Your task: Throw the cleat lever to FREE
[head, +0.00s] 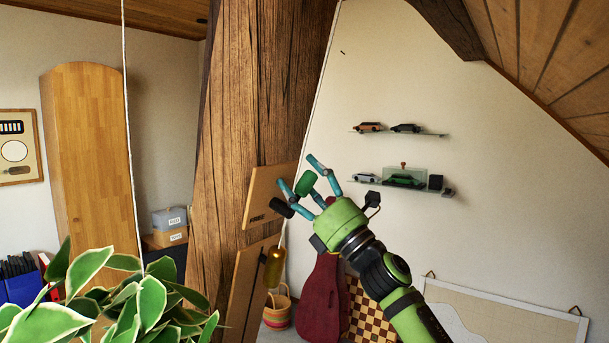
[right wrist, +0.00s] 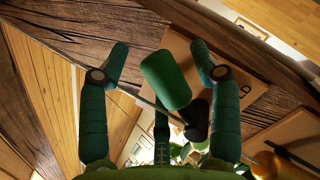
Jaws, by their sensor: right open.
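The cleat lever has a green cylindrical grip (head: 307,184) and a black end (head: 281,209); it stands out from a wooden board on the timber post. The board (head: 262,188) carries a small dark word that seems to read FREE, beside the black end. My right gripper (head: 300,174) is open around the green grip, with fingers on either side of it. In the right wrist view the green grip (right wrist: 166,80) lies between the spread fingers (right wrist: 160,58), with gaps on both sides. Contact with the third finger cannot be told. My left gripper is out of view.
The timber post (head: 245,90) rises behind the board. Below is a second board (head: 245,285) with a brass-coloured cylinder (head: 274,268). A leafy plant (head: 120,300) fills the lower left. Shelves with model cars (head: 403,181) hang on the right wall. A pale cord (head: 128,100) runs down at left.

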